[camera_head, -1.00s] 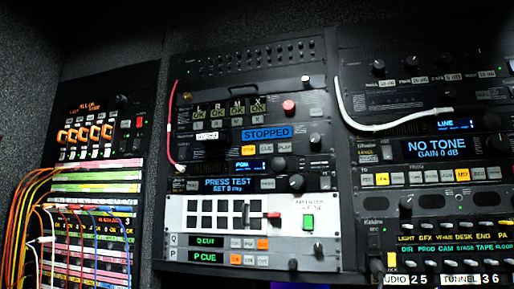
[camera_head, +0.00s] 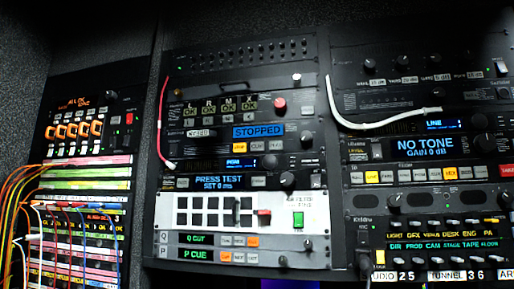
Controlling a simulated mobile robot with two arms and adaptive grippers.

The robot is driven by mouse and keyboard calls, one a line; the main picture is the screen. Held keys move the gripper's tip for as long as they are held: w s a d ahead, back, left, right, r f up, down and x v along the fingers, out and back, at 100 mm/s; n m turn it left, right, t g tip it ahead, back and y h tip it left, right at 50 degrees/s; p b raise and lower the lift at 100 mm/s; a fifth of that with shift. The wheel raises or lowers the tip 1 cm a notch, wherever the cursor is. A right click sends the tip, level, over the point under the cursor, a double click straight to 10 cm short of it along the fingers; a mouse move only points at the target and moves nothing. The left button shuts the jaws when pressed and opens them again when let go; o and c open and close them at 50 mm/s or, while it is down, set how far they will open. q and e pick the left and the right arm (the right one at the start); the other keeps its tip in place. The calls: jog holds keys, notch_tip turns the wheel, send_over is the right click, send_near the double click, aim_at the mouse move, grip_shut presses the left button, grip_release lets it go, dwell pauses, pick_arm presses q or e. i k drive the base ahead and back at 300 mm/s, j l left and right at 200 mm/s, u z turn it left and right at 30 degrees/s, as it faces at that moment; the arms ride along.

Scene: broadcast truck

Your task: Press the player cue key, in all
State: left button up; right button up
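The player unit (camera_head: 221,141) is in the middle rack, with a blue display (camera_head: 258,131) reading STOPPED. A row of small keys sits under that display. One key (camera_head: 240,147) at the left of the row is lit yellow, and another (camera_head: 275,146) is at its right. The key lettering is too small to read surely, so I cannot tell which is the cue key. A small label (camera_head: 202,133) left of the display seems to read CUED. Neither of my grippers is in view.
A red round button (camera_head: 280,103) is above the STOPPED display. A red cable (camera_head: 161,115) hangs at the rack's left edge, and a white cable (camera_head: 385,123) crosses the right rack. Lower strips read Q CUT (camera_head: 197,239) and P CUE (camera_head: 195,254). Patch cables (camera_head: 35,190) crowd the lower left.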

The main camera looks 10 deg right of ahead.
aim_at(255, 146)
jog(key=i+j+z, duration=0.15)
jog(key=j+z, duration=0.25)
jog(key=j, duration=0.5)
jog(key=j+z, duration=0.4)
jog(key=j, duration=0.5)
jog(key=i, duration=0.05)
